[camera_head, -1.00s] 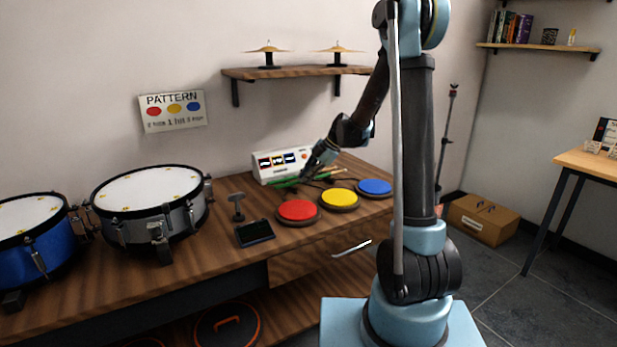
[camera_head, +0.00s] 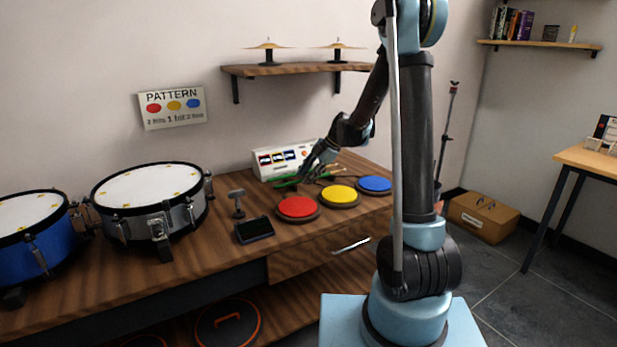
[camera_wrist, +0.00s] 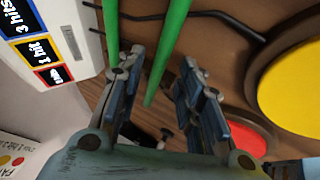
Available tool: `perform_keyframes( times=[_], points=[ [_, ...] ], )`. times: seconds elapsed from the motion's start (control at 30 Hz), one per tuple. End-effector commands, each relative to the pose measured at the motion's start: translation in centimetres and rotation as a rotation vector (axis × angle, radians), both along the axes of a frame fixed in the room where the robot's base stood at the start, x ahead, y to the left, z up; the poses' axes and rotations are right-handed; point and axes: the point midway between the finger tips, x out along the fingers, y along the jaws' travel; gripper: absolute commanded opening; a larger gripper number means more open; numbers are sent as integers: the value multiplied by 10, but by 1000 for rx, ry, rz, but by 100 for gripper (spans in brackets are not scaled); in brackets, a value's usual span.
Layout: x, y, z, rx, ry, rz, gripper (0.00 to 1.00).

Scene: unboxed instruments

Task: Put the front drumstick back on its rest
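Green drumsticks (camera_head: 287,183) lie at the back of the bench, in front of the white box, partly hidden by my gripper (camera_head: 308,170). In the wrist view, one green stick (camera_wrist: 171,48) runs between the spread fingers of my gripper (camera_wrist: 160,72), and its end shows there. A second green stick (camera_wrist: 112,32) passes by the left finger, which hides part of it. The fingers stand apart, with a gap to the middle stick. A thin dark bent rod (camera_wrist: 225,17), perhaps part of the rest, lies beyond. I cannot tell which stick is the front one.
Red (camera_head: 297,207), yellow (camera_head: 339,195) and blue (camera_head: 374,184) pads lie to the right and front of the sticks. The white box (camera_head: 272,165) stands close behind. A dark tablet (camera_head: 255,230), a small stand (camera_head: 237,200) and drums (camera_head: 150,190) are to the left.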

Motion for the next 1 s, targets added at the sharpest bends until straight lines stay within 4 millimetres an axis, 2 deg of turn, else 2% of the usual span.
perform_keyframes(
  times=[0.17,0.27,0.7,1.0],
  points=[
    [0,-4,5,0,1,-1,34],
    [0,-11,15,-1,1,-2,34],
    [1,-56,80,0,1,-2,34],
    [0,-68,97,0,1,1,34]
  ],
)
